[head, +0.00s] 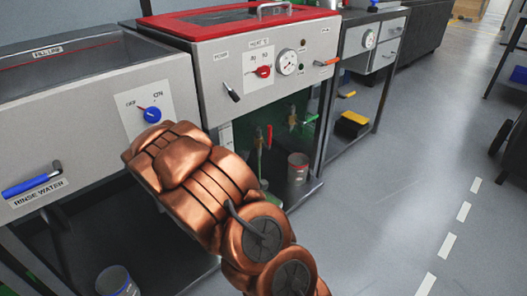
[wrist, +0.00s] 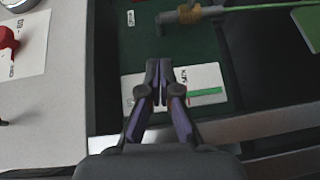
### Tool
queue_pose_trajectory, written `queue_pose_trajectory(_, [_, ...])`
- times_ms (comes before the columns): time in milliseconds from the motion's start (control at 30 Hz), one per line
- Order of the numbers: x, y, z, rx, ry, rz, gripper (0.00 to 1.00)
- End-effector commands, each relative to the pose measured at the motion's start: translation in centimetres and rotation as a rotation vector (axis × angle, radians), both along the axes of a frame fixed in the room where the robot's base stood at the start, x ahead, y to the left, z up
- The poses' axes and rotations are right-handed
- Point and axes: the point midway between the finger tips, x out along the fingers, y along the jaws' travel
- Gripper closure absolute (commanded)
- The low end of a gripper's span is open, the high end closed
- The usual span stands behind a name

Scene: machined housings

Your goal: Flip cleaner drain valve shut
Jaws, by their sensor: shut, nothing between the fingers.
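Under the red-lidded machine, in the head view, are small valves: one with a red handle (head: 269,136) and one with a green handle (head: 311,118). I cannot tell which is the cleaner drain valve. In the wrist view a brass-coloured valve fitting (wrist: 190,13) with a pipe shows at the top, beyond my gripper. A white label plate (wrist: 205,80) with a green bar lies behind the fingers; its text is too blurred to read. My gripper (wrist: 159,68) is shut and empty, apart from the fitting. In the head view my copper arm hides the gripper.
The red-lidded machine (head: 208,60) has a front panel with a red knob (head: 263,71), gauge and levers. A rinse tank (head: 60,110) stands left. A can (head: 298,168) stands under the machine. A pale horizontal rail (wrist: 270,123) runs below the label plate.

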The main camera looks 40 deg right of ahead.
Motion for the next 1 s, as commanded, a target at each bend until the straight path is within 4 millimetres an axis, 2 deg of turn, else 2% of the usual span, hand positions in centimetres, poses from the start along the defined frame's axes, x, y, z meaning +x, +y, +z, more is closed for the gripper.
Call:
queue_pose_trajectory(33, [-0.2,-0.4,-0.8,-0.044,0.009,-0.004,1.00])
queue_pose_trajectory(367, [0.1,-1.9,-0.5,-0.118,0.020,-0.013,1.00])
queue_pose_trajectory(1000, [4.2,-8.3,-0.6,-0.115,0.018,-0.012,1.00])
